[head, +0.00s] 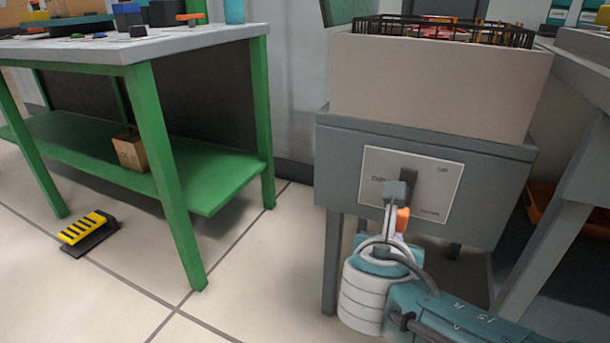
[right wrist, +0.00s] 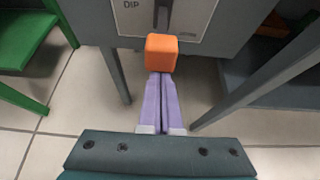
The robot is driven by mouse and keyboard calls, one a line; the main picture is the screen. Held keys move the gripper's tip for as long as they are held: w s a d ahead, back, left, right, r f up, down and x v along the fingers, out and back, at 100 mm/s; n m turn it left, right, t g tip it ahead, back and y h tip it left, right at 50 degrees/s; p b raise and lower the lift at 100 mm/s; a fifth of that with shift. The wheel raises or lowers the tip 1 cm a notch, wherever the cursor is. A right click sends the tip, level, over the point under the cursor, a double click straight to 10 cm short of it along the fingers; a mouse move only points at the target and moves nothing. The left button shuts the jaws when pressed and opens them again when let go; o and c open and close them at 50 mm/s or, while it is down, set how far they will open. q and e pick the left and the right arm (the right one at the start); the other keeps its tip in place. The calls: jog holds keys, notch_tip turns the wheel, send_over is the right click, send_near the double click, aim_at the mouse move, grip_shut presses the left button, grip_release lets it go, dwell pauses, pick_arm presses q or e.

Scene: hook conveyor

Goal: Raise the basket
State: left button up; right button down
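The black wire basket (head: 505,36), with red and yellow pieces in it, sits low in the top of a beige tank, its rim showing above the edge. An orange lever knob (head: 402,219) sticks out before the panel; the right wrist view also shows the knob (right wrist: 162,52). My right gripper (right wrist: 161,76) is shut and empty, its purple fingertips right at the knob's near lower side; contact is unclear. My left gripper is out of view.
A green-legged workbench (head: 145,45) with a cardboard box (head: 131,152) on its shelf stands at left. A yellow-black pedal (head: 88,230) lies on the floor. A grey table (head: 560,190) stands close at right. Tiled floor between is clear.

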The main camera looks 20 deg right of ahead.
aim_at(400, 213)
jog(key=shift+w+d+r+g+y+p, duration=0.3)
jog(key=shift+r+g+y+p, duration=0.15)
jog(key=shift+r+p, duration=1.05)
jog(key=shift+w+d+r+g+y+p, duration=0.2)
jog(key=shift+r+g+y+p, duration=0.25)
jog(key=shift+r+p, duration=1.05)
jog(key=shift+w+d+r+g+y+p, duration=0.2)
jog(key=shift+d+r+g+y+p, duration=0.35)
jog(key=shift+p, duration=1.7)
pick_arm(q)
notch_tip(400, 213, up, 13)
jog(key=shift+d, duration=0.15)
pick_arm(e)
jog(key=shift+a+r, duration=0.1)
jog(key=shift+a, duration=0.1)
jog(key=shift+t, duration=0.25)
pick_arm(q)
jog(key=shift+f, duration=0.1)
